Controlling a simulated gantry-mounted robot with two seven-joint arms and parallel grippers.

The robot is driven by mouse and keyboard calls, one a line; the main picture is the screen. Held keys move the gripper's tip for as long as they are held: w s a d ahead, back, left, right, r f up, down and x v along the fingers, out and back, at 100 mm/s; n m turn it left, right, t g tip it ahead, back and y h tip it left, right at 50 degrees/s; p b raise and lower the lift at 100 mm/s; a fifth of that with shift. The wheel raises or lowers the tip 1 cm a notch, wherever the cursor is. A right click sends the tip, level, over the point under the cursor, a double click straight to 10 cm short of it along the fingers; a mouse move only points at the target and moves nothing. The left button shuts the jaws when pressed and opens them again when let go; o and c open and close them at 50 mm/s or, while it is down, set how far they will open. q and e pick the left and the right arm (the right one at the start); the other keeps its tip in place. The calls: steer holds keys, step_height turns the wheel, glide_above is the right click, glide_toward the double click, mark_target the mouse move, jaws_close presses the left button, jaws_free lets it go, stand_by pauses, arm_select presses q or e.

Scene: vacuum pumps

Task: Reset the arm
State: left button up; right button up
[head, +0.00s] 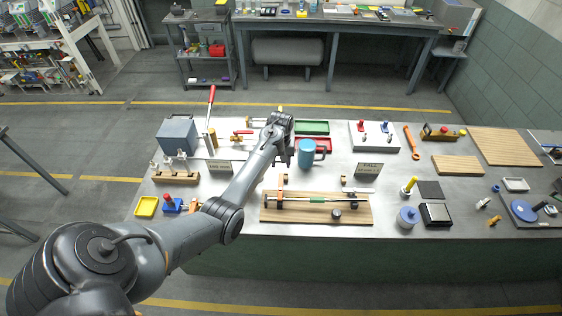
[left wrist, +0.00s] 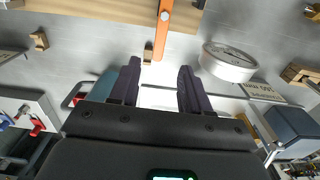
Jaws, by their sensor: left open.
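My left arm (head: 185,240) reaches from the lower left across the workbench. Its gripper (head: 284,160) is over the middle of the bench, just left of a blue mug (head: 306,154). In the left wrist view, the left gripper (left wrist: 158,82) has its two dark fingers apart, with nothing seen held between them. Part of the blue mug (left wrist: 103,86) shows behind one finger. My right gripper is not in view.
A wooden board (head: 330,214) with a rod lies at the front. Red (head: 314,146) and green trays (head: 312,128) lie behind the mug. Labelled signs (head: 368,169) stand either side. A white round part (left wrist: 228,64) lies near the gripper. Bare bench shows at centre right.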

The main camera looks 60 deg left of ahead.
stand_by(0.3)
arm_select(q)
steer(key=s+d+r+m+t+y+p, duration=0.1)
steer(key=s+d+m+p, duration=0.1)
steer(key=s+d+m, duration=0.65)
steer(key=s+d+m+t+y+p, duration=0.1)
steer(key=s+d+p, duration=0.3)
steer(key=d, duration=0.9)
steer(key=s+d+r+m+h, duration=0.1)
steer(key=s+d+r, duration=0.3)
steer(key=s+d, duration=0.2)
steer(key=s+d+r+m+t+h, duration=0.1)
steer(key=s+d+r+m, duration=0.1)
steer(key=s+d+r, duration=0.2)
steer(key=s+d, duration=0.1)
steer(key=d, duration=0.2)
steer(key=shift+s+d+r+t, duration=0.25)
steer(key=shift+s+d+t, duration=0.05)
steer(key=shift+s+d, duration=0.05)
